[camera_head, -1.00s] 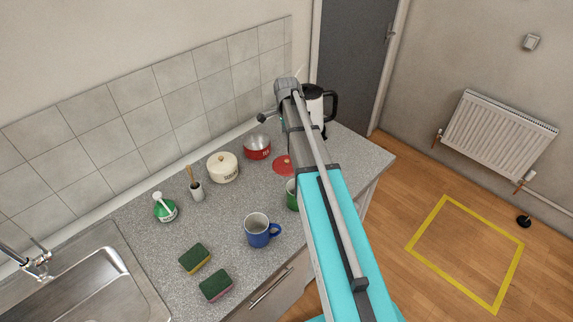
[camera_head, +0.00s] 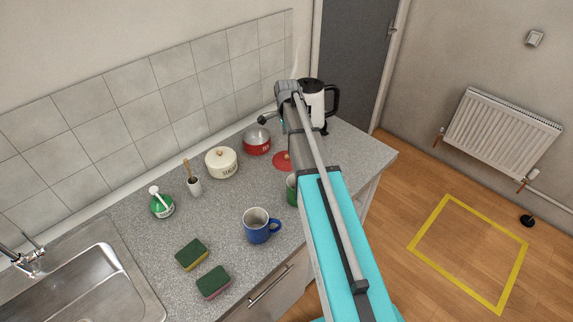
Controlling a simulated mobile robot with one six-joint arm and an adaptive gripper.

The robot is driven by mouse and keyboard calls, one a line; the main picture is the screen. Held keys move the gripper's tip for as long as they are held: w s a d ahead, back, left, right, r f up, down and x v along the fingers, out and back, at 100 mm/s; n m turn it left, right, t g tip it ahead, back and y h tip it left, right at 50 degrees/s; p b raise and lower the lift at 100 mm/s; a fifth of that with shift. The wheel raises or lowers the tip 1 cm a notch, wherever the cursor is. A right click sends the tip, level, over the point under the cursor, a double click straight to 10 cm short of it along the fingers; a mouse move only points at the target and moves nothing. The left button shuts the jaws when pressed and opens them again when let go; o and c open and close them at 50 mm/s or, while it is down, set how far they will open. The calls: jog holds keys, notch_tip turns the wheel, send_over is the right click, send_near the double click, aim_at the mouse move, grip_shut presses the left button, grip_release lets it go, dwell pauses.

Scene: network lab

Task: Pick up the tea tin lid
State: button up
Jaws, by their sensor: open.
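The tea tin lid (camera_head: 282,161) is a flat red disc lying on the grey counter. My arm covers its right part. The open red tea tin (camera_head: 257,142) stands just left of and behind the lid, with its bare metal inside showing. My gripper (camera_head: 265,119) is open, at the far end of my arm. In the picture it appears above the tin and up and left of the lid, apart from the lid. Its fingers are small and partly hidden, and I see nothing held.
A cream sugar tin (camera_head: 222,163) stands left of the tea tin. A blue mug (camera_head: 259,226) and a partly hidden green mug (camera_head: 291,189) are nearer. A white and black kettle (camera_head: 314,98) stands behind my arm. Two sponges (camera_head: 203,268) lie by the sink (camera_head: 88,286).

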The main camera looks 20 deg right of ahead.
jog(key=b, duration=0.4)
send_over(287, 156)
jog(key=shift+w+f, duration=0.1)
jog(key=shift+f, duration=2.3)
jog(key=shift+f+b, duration=2.6)
jog(key=shift+b, duration=0.15)
grip_shut()
